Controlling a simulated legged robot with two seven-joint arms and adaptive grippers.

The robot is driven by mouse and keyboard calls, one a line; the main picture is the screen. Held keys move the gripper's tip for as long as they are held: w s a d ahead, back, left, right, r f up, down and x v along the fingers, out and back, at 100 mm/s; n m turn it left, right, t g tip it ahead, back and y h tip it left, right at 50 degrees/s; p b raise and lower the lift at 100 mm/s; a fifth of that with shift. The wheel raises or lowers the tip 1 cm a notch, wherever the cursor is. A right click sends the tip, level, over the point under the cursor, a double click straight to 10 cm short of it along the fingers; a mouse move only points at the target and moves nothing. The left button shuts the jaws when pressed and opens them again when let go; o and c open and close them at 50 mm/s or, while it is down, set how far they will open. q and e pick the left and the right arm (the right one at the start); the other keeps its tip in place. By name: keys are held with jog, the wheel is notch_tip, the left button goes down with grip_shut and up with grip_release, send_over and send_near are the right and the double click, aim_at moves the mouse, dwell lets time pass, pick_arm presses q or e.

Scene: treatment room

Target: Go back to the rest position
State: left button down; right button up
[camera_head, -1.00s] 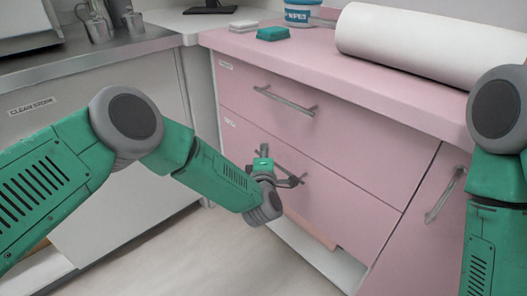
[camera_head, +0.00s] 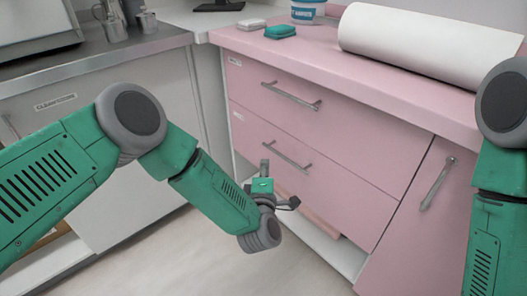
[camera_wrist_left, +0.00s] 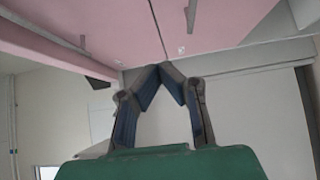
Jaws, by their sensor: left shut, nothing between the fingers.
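My left gripper (camera_head: 278,188) is in front of the pink cabinet, just below and left of the lower drawer's handle (camera_head: 286,157), and looks apart from it. In the left wrist view its two dark fingers meet at the tips (camera_wrist_left: 159,70), with nothing between them. The lower drawer (camera_head: 335,185) and the upper drawer (camera_head: 330,125) look flush with the cabinet front. My right arm (camera_head: 497,190) hangs at the right edge of the head view; its gripper is out of the frame.
A pink counter (camera_head: 400,90) carries a white paper roll (camera_head: 425,42), a wipes tub (camera_head: 307,12) and a green block (camera_head: 280,31). A steel counter (camera_head: 90,62) with metal jugs stands at left. An open low shelf (camera_head: 335,250) is under the drawers. The floor in front is clear.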

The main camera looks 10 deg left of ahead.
pick_arm(q)
jog(key=s+a+f+m+g+h+p, duration=0.1)
jog(key=s+a+f+m+g+p, duration=0.2)
jog(key=s, duration=0.4)
jog(key=s+a+f+m+g+h+p, duration=0.1)
jog(key=s+a+m+g+h+p, duration=0.15)
jog(key=s+m, duration=0.4)
jog(key=s+a+f+m+g+p, duration=0.2)
jog(key=s+f+m+g, duration=0.15)
jog(key=s, duration=0.35)
jog(key=s+a+r+m+g+y+p, duration=0.1)
jog(key=s+a+r+m+g+p, duration=0.1)
jog(key=s+a, duration=0.5)
jog(key=s+a+r+m+g+y+p, duration=0.1)
jog(key=s+a+r+m+g, duration=0.2)
jog(key=s, duration=1)
jog(key=a+m+g, duration=0.1)
jog(key=a+g, duration=0.2)
jog(key=a, duration=0.1)
jog(key=shift+a+p, duration=0.35)
jog(key=shift+a, duration=0.05)
pick_arm(e)
notch_tip(320, 180, up, 12)
jog(key=a, duration=0.1)
